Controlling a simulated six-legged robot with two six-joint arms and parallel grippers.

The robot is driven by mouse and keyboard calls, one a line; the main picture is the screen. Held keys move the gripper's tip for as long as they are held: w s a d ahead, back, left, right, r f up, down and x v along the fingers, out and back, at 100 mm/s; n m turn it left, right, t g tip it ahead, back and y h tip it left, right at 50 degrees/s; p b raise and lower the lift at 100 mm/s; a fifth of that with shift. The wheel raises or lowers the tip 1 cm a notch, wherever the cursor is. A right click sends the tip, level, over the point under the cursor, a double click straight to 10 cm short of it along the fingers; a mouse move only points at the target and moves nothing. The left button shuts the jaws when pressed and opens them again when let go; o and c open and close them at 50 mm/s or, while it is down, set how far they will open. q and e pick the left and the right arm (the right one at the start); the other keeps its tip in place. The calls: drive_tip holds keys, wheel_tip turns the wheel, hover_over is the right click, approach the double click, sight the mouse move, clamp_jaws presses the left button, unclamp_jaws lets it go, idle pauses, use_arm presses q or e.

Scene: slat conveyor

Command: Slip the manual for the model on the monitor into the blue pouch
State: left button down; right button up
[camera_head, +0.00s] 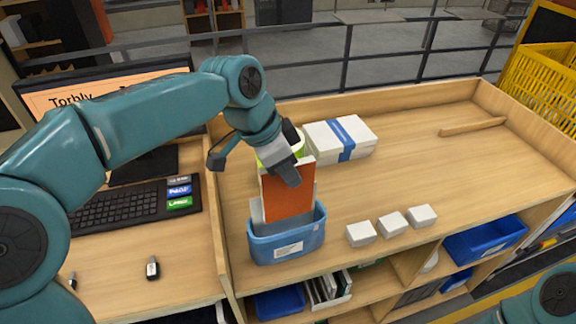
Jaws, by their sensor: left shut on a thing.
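The monitor (75,97) at the left has an orange screen that reads "Torbly"; my left arm hides part of it. My left gripper (287,172) is shut on the top of an orange manual (290,198), which stands upright. The blue pouch (285,248) with a white label is directly below the gripper. The manual's lower end is at the pouch mouth, in front of its back wall or inside; I cannot tell how deep. Pale grey and white pieces show at the pouch mouth beside and below the orange. My right gripper is out of view.
A white box with a blue band (340,139) lies behind the pouch, near a yellow-green item (266,157). Several small white boxes (392,223) line the front edge. A keyboard (130,205) is at left. The bench's right side is mostly clear, with a wooden strip (473,126).

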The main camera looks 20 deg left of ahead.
sight(289, 197)
use_arm(q)
wheel_tip(289, 197, down, 5)
drive_tip(key=b, duration=0.3)
drive_tip(key=shift+d+b, duration=0.1)
drive_tip(key=shift+b, duration=0.25)
drive_tip(key=shift+s+d+f+b, duration=0.1)
drive_tip(key=shift+s+f+b, duration=0.05)
drive_tip(key=shift+f+b, duration=0.3)
drive_tip(key=shift+s+d+f+b, duration=0.1)
drive_tip(key=shift+f+b, duration=0.35)
drive_tip(key=shift+w+a+f+b, duration=0.1)
drive_tip(key=shift+f+b, duration=0.35)
drive_tip(key=shift+f, duration=0.15)
drive_tip(key=shift+w+a+f+b, duration=0.1)
drive_tip(key=shift+f+b, duration=0.35)
drive_tip(key=shift+f, duration=0.15)
drive_tip(key=shift+s+d+f+b, duration=0.1)
drive_tip(key=shift+s+f+b, duration=0.05)
drive_tip(key=shift+f+b, duration=0.75)
drive_tip(key=shift+f, duration=0.35)
drive_tip(key=shift+r, duration=0.1)
